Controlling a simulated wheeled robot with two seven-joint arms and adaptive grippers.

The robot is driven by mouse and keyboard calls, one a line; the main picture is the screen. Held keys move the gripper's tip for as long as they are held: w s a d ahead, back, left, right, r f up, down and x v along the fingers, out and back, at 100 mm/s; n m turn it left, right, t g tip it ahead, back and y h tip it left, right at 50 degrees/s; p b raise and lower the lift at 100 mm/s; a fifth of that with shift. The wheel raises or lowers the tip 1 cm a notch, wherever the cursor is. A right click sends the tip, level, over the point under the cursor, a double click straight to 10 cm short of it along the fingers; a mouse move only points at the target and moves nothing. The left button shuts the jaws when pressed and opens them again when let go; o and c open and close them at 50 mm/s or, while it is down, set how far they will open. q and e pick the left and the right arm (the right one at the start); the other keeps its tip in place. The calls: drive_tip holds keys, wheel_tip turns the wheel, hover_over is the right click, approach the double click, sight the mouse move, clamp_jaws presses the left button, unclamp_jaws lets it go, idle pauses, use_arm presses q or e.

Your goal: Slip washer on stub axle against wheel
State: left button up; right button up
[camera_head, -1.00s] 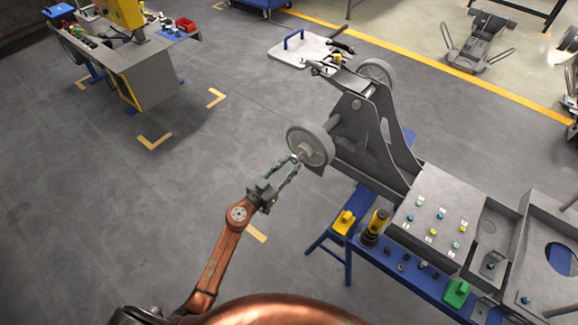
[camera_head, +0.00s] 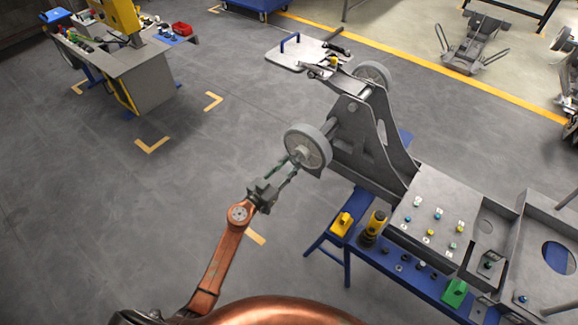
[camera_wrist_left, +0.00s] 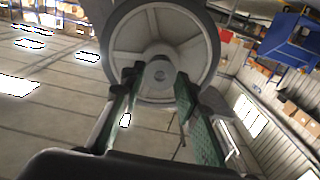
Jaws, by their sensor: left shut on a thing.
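The grey wheel (camera_head: 317,136) is mounted on the near side of the grey chassis frame (camera_head: 352,133). It fills the upper middle of the left wrist view (camera_wrist_left: 205,38). My left gripper (camera_head: 294,164) is at the wheel's hub. In the wrist view its two fingers (camera_wrist_left: 158,82) stand apart on either side of a small grey round piece (camera_wrist_left: 158,73), which I take to be the washer, in line with the hub. The stub axle is mostly hidden behind it. Whether the washer touches the wheel I cannot tell. My right gripper is not in view.
A second wheel (camera_head: 374,74) is at the frame's far end. The floor left of the wheel is clear.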

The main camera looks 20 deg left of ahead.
use_arm(q)
drive_tip(key=shift+w+d, duration=0.1)
drive_tip(key=shift+w, duration=0.05)
drive_tip(key=shift+x, duration=1.05)
drive_tip(key=o, duration=1.3)
drive_tip(key=shift+s+a+f, duration=0.1)
drive_tip(key=shift+s+a, duration=0.1)
drive_tip(key=shift+s, duration=0.25)
drive_tip(key=v, duration=1.1)
